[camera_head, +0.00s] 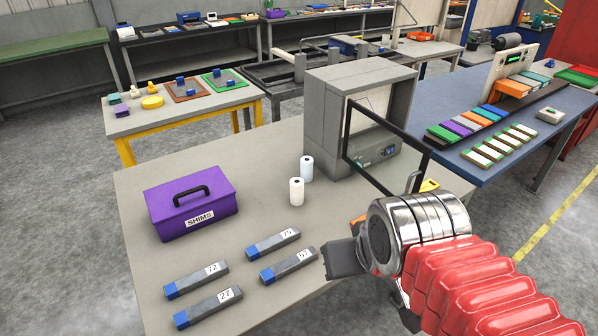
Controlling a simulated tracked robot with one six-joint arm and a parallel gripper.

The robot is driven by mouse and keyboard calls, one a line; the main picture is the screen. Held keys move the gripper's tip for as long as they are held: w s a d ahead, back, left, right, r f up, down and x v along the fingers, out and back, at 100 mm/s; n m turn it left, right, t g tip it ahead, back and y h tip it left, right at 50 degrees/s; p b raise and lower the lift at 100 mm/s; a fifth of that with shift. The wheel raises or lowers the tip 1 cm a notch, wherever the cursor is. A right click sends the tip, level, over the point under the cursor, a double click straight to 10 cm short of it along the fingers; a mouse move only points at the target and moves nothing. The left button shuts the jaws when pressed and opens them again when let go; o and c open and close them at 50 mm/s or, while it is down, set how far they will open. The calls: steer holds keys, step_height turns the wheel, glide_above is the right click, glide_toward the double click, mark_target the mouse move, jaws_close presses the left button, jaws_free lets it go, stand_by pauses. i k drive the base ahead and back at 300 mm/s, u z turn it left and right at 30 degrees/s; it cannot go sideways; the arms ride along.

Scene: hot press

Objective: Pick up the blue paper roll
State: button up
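A small pale-blue paper roll (307,169) stands upright on the grey table, in front of the open-fronted grey machine. A white paper roll (297,191) stands upright just in front of it and slightly to its left. My gripper (372,285) is at the lower right, over the table's right edge, clear of both rolls. One dark finger (345,259) shows; the rest is mostly hidden behind my metal wrist, so I cannot tell how far it is open. I see nothing held in it.
The grey machine (322,110) has a dark-framed door (388,181) swung out beside my arm. A purple SHIMS box (191,213) stands at left. Several labelled grey bars (208,308) lie in front. Bare tabletop (255,200) lies between box and rolls.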

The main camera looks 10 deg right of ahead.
mark_target(306, 163)
steer(key=u, duration=4.05)
steer(key=k, duration=1.3)
